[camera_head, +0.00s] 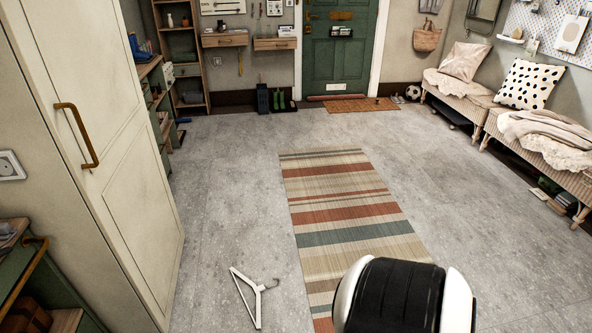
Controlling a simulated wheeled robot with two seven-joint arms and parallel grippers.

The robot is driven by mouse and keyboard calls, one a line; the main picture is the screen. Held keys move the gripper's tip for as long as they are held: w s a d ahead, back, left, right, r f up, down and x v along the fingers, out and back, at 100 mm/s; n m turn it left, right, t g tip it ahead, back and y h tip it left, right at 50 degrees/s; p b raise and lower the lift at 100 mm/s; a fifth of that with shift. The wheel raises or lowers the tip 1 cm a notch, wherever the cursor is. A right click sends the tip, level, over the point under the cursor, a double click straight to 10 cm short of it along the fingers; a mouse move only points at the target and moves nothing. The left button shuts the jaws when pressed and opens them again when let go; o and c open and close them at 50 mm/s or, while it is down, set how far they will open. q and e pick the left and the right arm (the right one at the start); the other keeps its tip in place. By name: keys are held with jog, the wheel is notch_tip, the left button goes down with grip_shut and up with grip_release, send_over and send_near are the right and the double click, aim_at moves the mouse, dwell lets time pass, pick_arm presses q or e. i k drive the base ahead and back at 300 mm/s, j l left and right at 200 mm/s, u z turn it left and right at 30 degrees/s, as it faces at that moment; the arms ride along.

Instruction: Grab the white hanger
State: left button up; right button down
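The white hanger (256,289) lies flat on the grey floor in the lower middle of the head view. Its hook (272,284) points right, towards the striped rug, and its long bar runs along the left side. It lies a little left of the rug's edge and looks fully uncovered. Neither of my grippers shows in this view, so nothing is seen holding the hanger. A black and white rounded part at the bottom, right of the hanger, seems to be my own body.
A striped rug (345,212) runs down the middle. A tall cream cabinet (120,160) with a brass handle stands at left. Wicker benches (478,105) line the right wall. A green door (341,60) is at the back. The floor around the hanger is clear.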

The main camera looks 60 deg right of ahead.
aim_at(257, 290)
jog(key=z, duration=2)
